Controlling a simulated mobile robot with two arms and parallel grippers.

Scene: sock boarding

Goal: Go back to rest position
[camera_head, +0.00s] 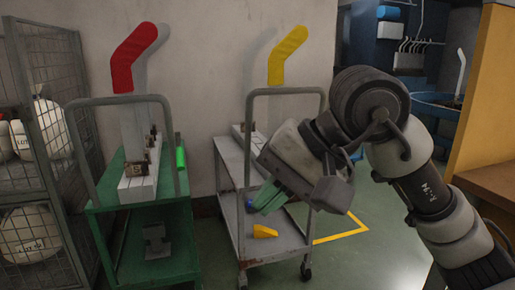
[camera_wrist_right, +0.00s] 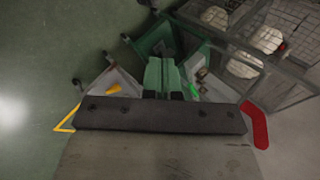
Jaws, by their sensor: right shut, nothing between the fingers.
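My right gripper (camera_head: 270,196) has green fingers and hangs in front of the grey cart in the head view, pointing down and to the left. It is shut and empty. Its green fingers (camera_wrist_right: 165,78) also show in the right wrist view, close together. My right arm comes in from the right side of the head view. My left gripper is not in view.
A green cart (camera_head: 150,205) on the left carries a red sock form (camera_head: 131,58) and a green object (camera_head: 180,157). A grey cart (camera_head: 230,151) stands beside it, below a yellow sock form (camera_head: 287,56). A wire cage (camera_head: 50,60) stands far left. Floor (camera_head: 365,260) is free on the right.

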